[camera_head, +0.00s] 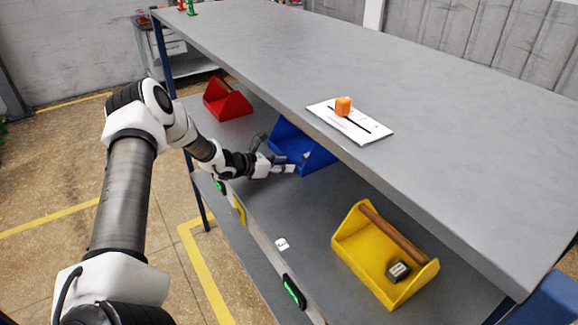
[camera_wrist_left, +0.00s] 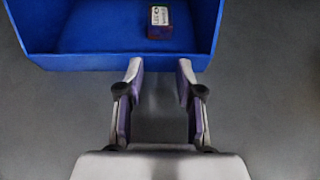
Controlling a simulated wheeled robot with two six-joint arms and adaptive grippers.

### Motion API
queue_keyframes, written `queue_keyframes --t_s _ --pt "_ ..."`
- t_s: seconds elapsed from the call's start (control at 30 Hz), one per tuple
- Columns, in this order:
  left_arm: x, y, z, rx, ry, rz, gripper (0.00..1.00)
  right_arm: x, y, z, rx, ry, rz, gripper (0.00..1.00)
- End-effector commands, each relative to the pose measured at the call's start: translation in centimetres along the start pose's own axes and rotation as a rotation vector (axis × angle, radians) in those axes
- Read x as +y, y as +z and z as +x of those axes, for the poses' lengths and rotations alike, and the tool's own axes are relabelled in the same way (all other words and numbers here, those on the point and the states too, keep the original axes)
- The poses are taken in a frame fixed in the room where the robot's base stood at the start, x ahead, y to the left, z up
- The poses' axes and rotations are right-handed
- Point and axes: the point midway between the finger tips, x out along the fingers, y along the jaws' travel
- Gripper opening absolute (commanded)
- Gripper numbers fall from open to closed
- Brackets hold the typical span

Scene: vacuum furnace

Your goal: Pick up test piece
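A small dark block with a white label (camera_wrist_left: 160,20), which looks like a test piece, lies inside the blue bin (camera_head: 318,158) on the lower shelf. The bin's front wall (camera_wrist_left: 70,62) shows in the left wrist view. My left gripper (camera_head: 285,164) is at the front of this bin. In the wrist view, my left gripper (camera_wrist_left: 160,75) is open and empty, its fingertips at the bin's front edge and apart from the block. Another dark labelled block (camera_head: 398,271) lies in the yellow bin (camera_head: 352,240). My right gripper is not in view.
The grey tabletop (camera_head: 330,60) overhangs the shelf. A red bin (camera_head: 228,103) stands left of the blue one. Bare shelf (camera_head: 300,225) lies between the blue and yellow bins.

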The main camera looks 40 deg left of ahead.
Motion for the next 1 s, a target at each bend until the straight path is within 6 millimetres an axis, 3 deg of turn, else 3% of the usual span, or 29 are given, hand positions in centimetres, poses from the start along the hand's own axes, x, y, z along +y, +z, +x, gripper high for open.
queue_keyframes --t_s 0.37,0.63,0.73,0.8,1.0 --pt "0.1 0.0 -0.2 -0.001 0.001 -0.001 0.62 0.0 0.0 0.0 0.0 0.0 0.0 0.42" --pt "0.0 -0.3 -3.9 -0.009 0.003 -0.007 0.62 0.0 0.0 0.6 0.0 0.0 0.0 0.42" --pt "-0.2 -0.5 -5.5 -0.01 0.003 -0.005 0.62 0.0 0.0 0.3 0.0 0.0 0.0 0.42" --pt "-0.1 -0.1 -6.7 -0.006 0.003 -0.005 0.62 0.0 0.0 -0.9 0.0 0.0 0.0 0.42" --pt "0.0 -0.6 -7.8 0.003 0.01 -0.047 0.62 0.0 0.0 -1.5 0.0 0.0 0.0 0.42"
